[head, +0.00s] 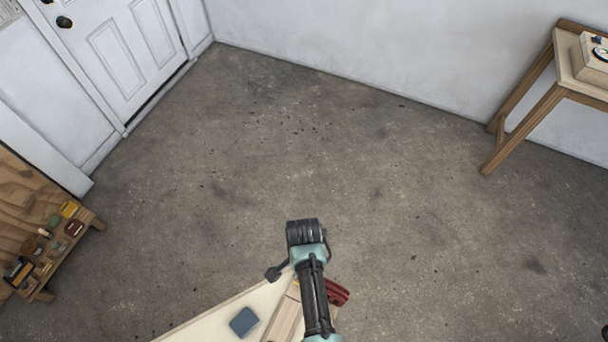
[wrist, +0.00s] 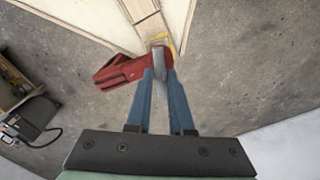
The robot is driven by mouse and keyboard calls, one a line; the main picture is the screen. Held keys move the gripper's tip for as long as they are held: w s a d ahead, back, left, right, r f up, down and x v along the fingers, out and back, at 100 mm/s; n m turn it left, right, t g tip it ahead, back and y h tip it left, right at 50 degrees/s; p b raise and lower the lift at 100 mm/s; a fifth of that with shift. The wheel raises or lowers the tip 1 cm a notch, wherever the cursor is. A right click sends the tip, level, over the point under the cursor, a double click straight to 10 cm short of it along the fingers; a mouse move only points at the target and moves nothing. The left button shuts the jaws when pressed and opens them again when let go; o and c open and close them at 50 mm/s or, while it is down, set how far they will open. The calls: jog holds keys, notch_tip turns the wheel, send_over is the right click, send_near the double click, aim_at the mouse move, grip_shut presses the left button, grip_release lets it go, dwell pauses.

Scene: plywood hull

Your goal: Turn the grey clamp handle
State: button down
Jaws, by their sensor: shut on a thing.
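The grey clamp handle (wrist: 159,92) is a narrow grey bar in the wrist view, running down from the red clamp (wrist: 122,70). My gripper (wrist: 160,78) has its two blue fingers closed on either side of the handle. The red clamp sits at the end of a pale wooden strip on the plywood hull (wrist: 90,12), with a bit of yellow beside it. In the head view the red clamp (head: 338,292) shows partly behind my arm at the lower middle. The handle and fingers are hidden there.
A blue-grey block (head: 243,321) lies on the pale plywood. A low wooden bench (head: 45,285) with small tins stands at the left, and a wooden table (head: 525,85) at the upper right. Bare concrete floor lies between, with a white door (head: 120,50) behind.

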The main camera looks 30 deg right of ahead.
jog(key=shift+m, duration=0.5)
dwell(0.6)
dwell(0.6)
jog(key=c, duration=0.8)
grip_release()
jog(key=shift+o, duration=0.2)
jog(key=shift+r, duration=0.1)
notch_tip(320, 180, up, 13)
jog(key=b, duration=0.1)
jog(key=shift+b, duration=0.4)
